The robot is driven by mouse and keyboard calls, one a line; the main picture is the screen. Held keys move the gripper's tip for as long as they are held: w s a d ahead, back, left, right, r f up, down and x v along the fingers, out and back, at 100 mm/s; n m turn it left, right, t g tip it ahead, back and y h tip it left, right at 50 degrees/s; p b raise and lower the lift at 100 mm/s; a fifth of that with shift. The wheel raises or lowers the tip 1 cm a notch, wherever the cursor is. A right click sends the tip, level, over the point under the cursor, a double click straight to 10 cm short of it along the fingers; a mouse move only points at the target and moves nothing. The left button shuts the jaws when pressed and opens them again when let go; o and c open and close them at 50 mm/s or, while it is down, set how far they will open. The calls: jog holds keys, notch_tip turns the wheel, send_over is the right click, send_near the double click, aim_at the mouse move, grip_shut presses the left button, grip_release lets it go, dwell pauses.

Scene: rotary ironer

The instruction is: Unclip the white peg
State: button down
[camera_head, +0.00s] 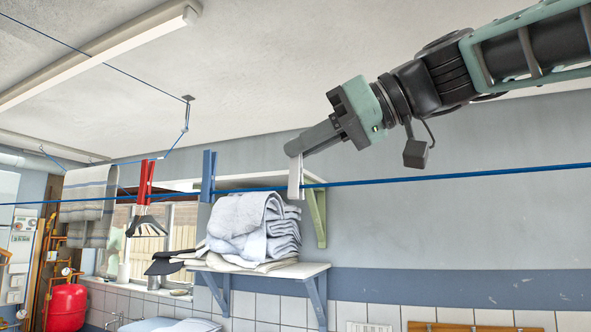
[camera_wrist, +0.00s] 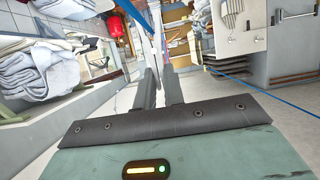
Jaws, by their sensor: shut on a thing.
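The white peg (camera_head: 295,180) stands upright at the blue line (camera_head: 430,178) in the head view. Its lower part overlaps the line; I cannot tell whether it still grips it. My gripper (camera_head: 293,150) comes down from the upper right and is shut on the peg's top end. In the wrist view my gripper's two fingers (camera_wrist: 158,72) point away with a narrow gap between them, and the peg is hard to make out there.
A blue peg (camera_head: 208,176) and a red peg (camera_head: 145,182) sit on the line to the left. A black hanger (camera_head: 148,222) hangs below the red one. Folded towels (camera_head: 250,228) fill a wall shelf (camera_head: 310,270) behind. The right side along the line is clear.

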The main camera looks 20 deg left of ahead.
jog(key=shift+r, duration=0.1)
jog(key=r+p, duration=0.2)
jog(key=r, duration=0.1)
jog(key=r+p, duration=0.1)
jog(key=shift+s+r+p, duration=0.3)
jog(key=shift+s+r, duration=0.1)
dwell(0.3)
dwell(0.4)
